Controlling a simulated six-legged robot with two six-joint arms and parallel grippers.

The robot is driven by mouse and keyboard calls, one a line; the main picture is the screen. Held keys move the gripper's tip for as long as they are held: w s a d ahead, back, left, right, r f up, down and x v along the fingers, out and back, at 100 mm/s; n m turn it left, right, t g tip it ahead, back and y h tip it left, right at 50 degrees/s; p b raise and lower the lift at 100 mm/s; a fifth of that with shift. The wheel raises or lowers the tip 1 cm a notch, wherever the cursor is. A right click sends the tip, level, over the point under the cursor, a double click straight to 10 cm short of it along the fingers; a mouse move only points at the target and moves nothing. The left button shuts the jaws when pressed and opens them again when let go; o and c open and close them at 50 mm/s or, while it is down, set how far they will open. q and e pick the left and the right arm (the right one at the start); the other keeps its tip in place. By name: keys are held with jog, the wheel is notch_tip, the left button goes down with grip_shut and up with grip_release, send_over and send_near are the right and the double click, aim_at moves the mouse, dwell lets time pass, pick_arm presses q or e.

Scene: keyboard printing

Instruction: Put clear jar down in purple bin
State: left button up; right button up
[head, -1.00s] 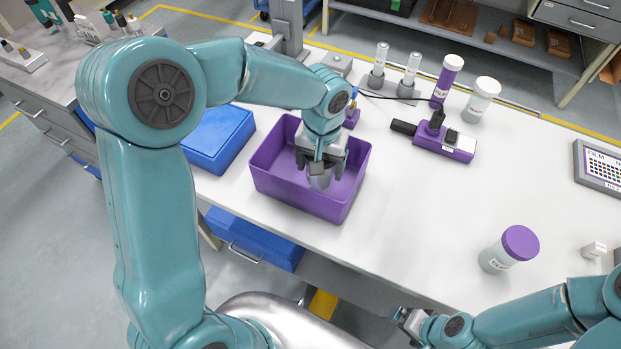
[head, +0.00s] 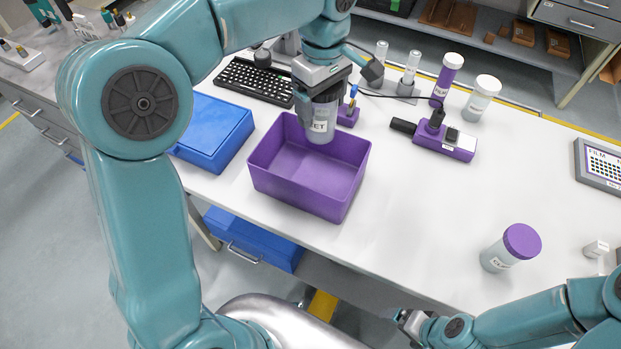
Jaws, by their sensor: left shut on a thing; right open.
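The clear jar (head: 321,124), with a white label partly reading "ET", is upright in my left gripper (head: 322,98). My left gripper is shut on its upper part. The jar appears above the rear part of the purple bin (head: 296,192) and covers part of its back rim. The bin is open and its visible floor is empty. My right gripper (head: 410,322) is open and empty at the table's front edge, well to the right of the bin.
A blue box (head: 212,135) stands left of the bin, with a black keyboard (head: 255,80) behind it. A small purple holder (head: 347,116) is close behind the bin. A purple-lidded jar (head: 508,248) stands front right. The white table (head: 415,210) between is clear.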

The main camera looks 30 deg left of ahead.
aim_at(324, 130)
pick_arm(q)
jog(key=shift+w+d+r, duration=0.2)
jog(key=shift+r, duration=0.05)
notch_tip(324, 130, down, 20)
jog(key=shift+d+r+b, duration=0.1)
jog(key=shift+r+b, duration=0.1)
jog(key=shift+b, duration=0.2)
jog(key=shift+f+b, duration=0.2)
jog(key=shift+b, duration=0.1)
jog(key=o, duration=1.1)
jog(key=shift+r, duration=0.1)
notch_tip(324, 130, up, 12)
jog(key=shift+r+p, duration=0.2)
jog(key=shift+p, duration=0.1)
jog(key=shift+s, duration=0.1)
